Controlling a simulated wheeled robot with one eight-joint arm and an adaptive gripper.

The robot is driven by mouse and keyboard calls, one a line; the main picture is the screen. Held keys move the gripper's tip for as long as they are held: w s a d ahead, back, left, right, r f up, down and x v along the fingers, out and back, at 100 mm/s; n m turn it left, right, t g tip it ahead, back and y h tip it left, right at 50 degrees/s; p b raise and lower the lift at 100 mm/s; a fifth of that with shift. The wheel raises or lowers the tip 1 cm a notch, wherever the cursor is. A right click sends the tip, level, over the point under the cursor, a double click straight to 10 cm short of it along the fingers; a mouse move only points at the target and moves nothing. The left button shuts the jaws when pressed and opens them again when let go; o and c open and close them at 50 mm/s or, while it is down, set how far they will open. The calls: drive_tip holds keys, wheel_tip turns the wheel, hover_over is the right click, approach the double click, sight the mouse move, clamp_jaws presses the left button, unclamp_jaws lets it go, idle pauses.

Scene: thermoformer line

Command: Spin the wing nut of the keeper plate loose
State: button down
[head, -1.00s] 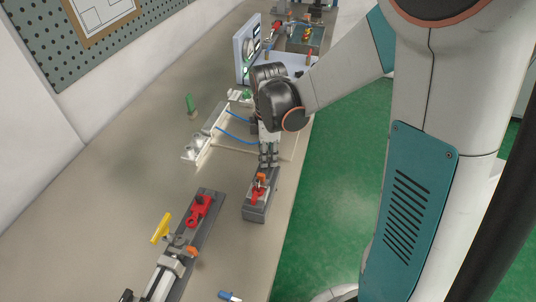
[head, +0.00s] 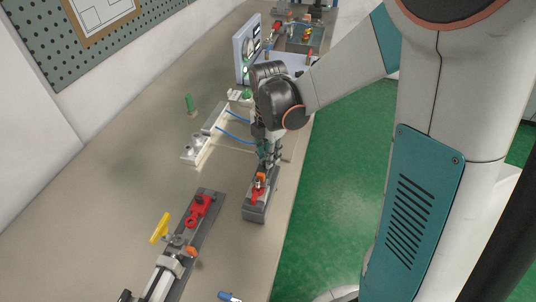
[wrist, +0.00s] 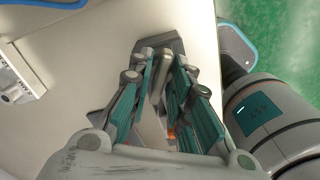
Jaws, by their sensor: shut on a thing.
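The keeper plate (head: 257,196) is a red piece on top of a dark grey block (head: 256,214) near the bench's right edge. An orange part (head: 260,179) stands at its far end; a bit of orange also shows low between the fingers in the wrist view (wrist: 171,133). My gripper (head: 264,167) points down at the far end of the block. In the wrist view its teal-padded fingers (wrist: 160,85) are shut on a narrow grey part between them, the wing nut (wrist: 160,72). The wing nut's lower part and thread are hidden by the fingers.
A longer fixture with a red piece (head: 198,209) and a yellow handle (head: 161,228) lies to the left. A white bracket (head: 205,140) with blue tubes stands behind it. A blue-tipped object (head: 229,296) lies in front. Bare bench extends to the left.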

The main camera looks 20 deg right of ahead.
drive_tip(key=shift+n, duration=0.4)
drive_tip(key=n, duration=0.4)
drive_tip(key=shift+n, duration=0.3)
drive_tip(key=c, duration=1.4)
unclamp_jaws()
wheel_tip(320, 180, up, 12)
drive_tip(key=s+r+m+t, duration=0.1)
drive_tip(key=s+m+t, duration=0.2)
drive_tip(key=s+m, duration=0.4)
drive_tip(key=s+m+t, duration=0.4)
drive_tip(key=s+m, duration=0.4)
drive_tip(key=m, duration=1.3)
drive_tip(key=shift+r, duration=0.35)
